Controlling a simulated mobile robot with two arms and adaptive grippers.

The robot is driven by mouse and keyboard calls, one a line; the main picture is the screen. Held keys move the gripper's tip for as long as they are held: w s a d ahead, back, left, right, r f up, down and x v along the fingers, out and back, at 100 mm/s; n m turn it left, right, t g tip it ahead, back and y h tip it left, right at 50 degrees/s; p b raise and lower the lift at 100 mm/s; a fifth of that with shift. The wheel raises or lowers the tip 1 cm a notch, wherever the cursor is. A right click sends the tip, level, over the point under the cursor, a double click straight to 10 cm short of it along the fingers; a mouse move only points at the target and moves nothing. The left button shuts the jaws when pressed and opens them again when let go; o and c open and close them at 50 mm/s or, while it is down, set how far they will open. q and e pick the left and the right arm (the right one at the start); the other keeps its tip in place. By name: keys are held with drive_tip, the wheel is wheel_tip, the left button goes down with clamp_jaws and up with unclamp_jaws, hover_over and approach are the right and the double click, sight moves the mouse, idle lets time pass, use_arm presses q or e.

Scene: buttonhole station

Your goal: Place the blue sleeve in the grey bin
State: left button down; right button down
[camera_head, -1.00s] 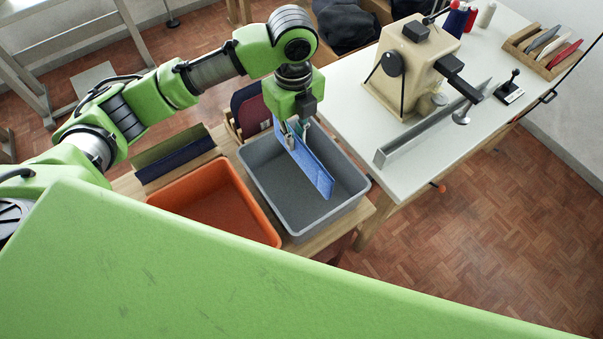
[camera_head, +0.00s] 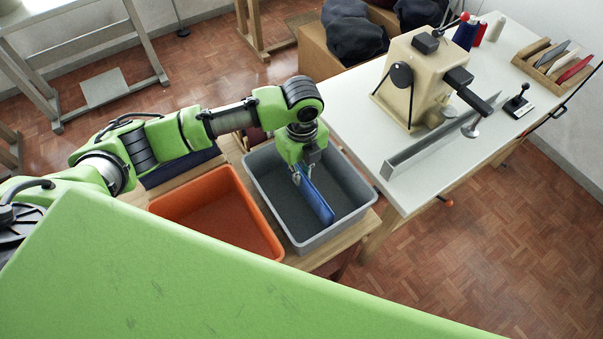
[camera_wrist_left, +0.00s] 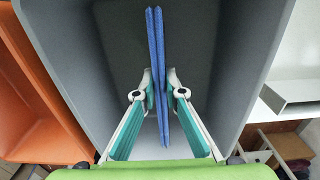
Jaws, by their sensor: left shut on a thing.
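The blue sleeve (camera_head: 317,199) is a thin flat piece, seen edge-on as two layers in the left wrist view (camera_wrist_left: 155,50). My left gripper (camera_head: 298,177) points down and is shut on the sleeve, with one finger on each side of it in the left wrist view (camera_wrist_left: 158,95). The sleeve hangs upright within the walls of the grey bin (camera_head: 359,212). I cannot tell whether its lower edge touches the bin floor. The bin's floor shows dark around the sleeve. My right gripper is not in view.
An orange bin (camera_head: 222,217) stands directly left of the grey bin on a wooden stand. A white table (camera_head: 440,150) at the right carries a beige machine (camera_head: 420,75) and a long metal channel (camera_head: 425,148). A green surface fills the lower foreground.

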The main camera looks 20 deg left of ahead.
use_arm(q)
drive_tip(key=shift+f, duration=0.45)
drive_tip(key=c, duration=2.1)
unclamp_jaws()
drive_tip(key=shift+f, duration=0.1)
wheel_tip(320, 180, up, 12)
drive_tip(key=b, duration=0.1)
